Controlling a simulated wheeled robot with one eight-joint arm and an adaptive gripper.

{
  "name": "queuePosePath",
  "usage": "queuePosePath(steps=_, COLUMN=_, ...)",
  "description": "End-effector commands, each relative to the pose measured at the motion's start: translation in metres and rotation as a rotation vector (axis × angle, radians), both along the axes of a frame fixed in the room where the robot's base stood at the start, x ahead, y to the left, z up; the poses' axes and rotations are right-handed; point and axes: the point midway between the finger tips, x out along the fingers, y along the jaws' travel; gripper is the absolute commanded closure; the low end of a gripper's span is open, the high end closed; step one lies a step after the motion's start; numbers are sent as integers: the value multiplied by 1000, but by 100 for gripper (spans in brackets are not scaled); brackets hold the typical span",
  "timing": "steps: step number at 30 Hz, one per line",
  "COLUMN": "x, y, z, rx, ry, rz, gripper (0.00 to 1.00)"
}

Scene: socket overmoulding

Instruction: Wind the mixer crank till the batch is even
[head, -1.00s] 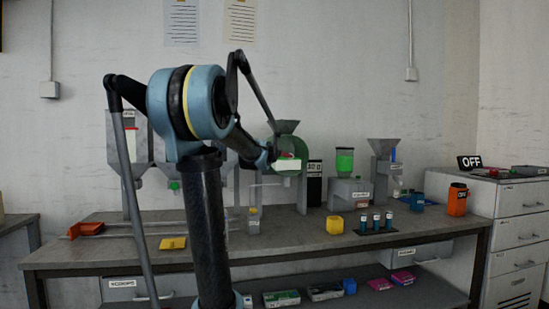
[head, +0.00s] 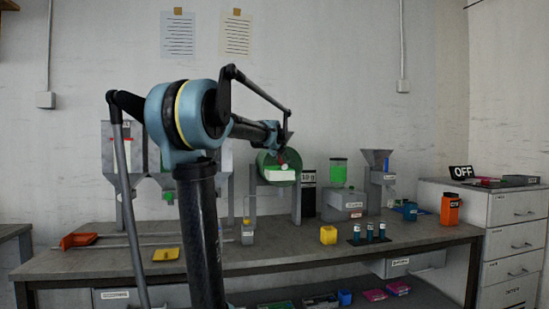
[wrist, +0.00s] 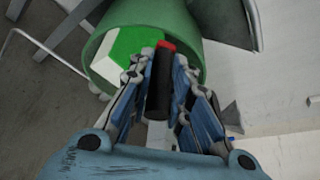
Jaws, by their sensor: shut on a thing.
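The mixer is a green drum (head: 265,161) on a grey stand at the back of the bench. It also fills the top of the wrist view (wrist: 185,22). The crank's black handle (wrist: 155,95) has a red end. My gripper (wrist: 165,82) has its fingers on both sides of this handle and is shut on it. In the head view my wrist is just above the drum, and the fingers are too small to make out.
A hopper machine (head: 376,180) and a grey unit with a green container (head: 338,172) stand right of the mixer. A yellow cup (head: 328,235) and a rack of dark vials (head: 369,234) stand in front. A clear bottle (head: 247,233) stands left of the stand.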

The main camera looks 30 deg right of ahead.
Motion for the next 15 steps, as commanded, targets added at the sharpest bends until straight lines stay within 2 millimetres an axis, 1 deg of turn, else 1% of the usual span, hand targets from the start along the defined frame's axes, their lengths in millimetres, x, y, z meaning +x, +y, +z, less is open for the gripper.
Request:
queuePosePath(steps=1, x=-3, y=-4, z=-1, rx=11, ry=-1, rz=-5, gripper=100)
queuePosePath(steps=4, x=-4, y=-6, z=0, rx=28, ry=-7, rz=-7, gripper=100)
queuePosePath(steps=15, x=-5, y=-8, z=0, rx=40, ry=-10, rz=-8, gripper=100)
